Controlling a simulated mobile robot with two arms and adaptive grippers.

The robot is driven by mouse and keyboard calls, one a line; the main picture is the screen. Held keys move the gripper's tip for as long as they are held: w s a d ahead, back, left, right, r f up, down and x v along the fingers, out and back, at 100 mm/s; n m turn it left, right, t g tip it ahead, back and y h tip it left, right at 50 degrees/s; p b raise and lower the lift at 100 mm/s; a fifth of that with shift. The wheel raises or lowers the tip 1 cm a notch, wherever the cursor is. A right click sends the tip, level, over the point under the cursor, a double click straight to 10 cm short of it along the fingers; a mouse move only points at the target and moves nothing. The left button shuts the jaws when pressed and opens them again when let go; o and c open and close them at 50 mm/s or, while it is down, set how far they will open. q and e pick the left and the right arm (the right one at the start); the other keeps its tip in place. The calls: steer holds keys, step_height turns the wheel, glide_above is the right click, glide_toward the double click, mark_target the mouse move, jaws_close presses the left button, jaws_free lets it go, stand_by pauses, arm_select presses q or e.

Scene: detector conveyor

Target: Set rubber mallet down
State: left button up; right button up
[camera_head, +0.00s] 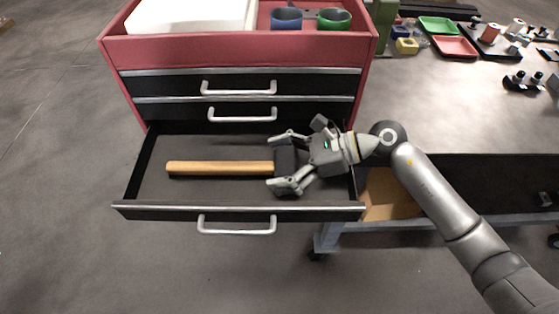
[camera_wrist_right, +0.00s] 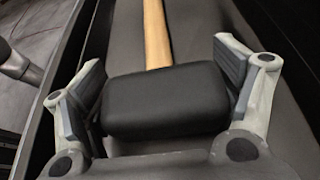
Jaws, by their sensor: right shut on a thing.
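The rubber mallet has a light wooden handle (camera_head: 220,168) and a black head (camera_head: 286,158). It lies along the pulled-out bottom drawer (camera_head: 150,190), with the handle pointing left in the head view. My right gripper (camera_head: 277,162) reaches into the drawer from the right and is shut on the head, one finger on each side. In the right wrist view the black head (camera_wrist_right: 165,100) sits between the two finger pads, and the handle (camera_wrist_right: 156,35) runs away from the gripper. Whether the mallet touches the drawer floor is hard to tell. My left gripper is not in view.
The red tool cabinet (camera_head: 240,50) has two shut drawers above the open one. Blue (camera_head: 286,18) and green (camera_head: 333,19) cups stand on top. A grey workbench (camera_head: 460,105) with trays and small parts is at the right. The rest of the drawer is empty.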

steer(key=shift+f, duration=0.35)
steer(key=shift+f, duration=0.1)
steer(key=o, duration=0.9)
steer(key=shift+f, duration=0.15)
steer(key=o, duration=0.3)
